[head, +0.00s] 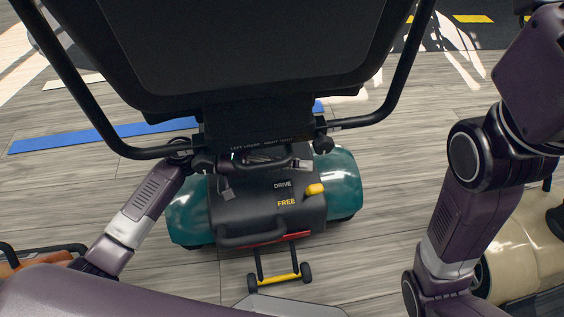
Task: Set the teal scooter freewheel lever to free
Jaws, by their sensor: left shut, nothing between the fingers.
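The teal scooter (340,184) stands in the middle of the head view, seen from behind and above, with a black rear cover. Its yellow freewheel lever (314,189) is on the right of the cover, beside the printed words DRIVE and FREE. The lever sits nearer the height of DRIVE, above FREE. My left arm reaches in from the left, under the seat's armrest bar. My left gripper (227,190) is shut and empty over the left of the cover, apart from the lever and partly hidden by dark scooter parts. My right gripper is out of view.
The scooter's black seat (240,50) and armrest bars overhang the cover. A small wheeled anti-tip bar (278,279) with yellow sticks out behind. A beige scooter (520,250) stands at right, an orange one (40,259) at lower left. Grey floor between them is clear.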

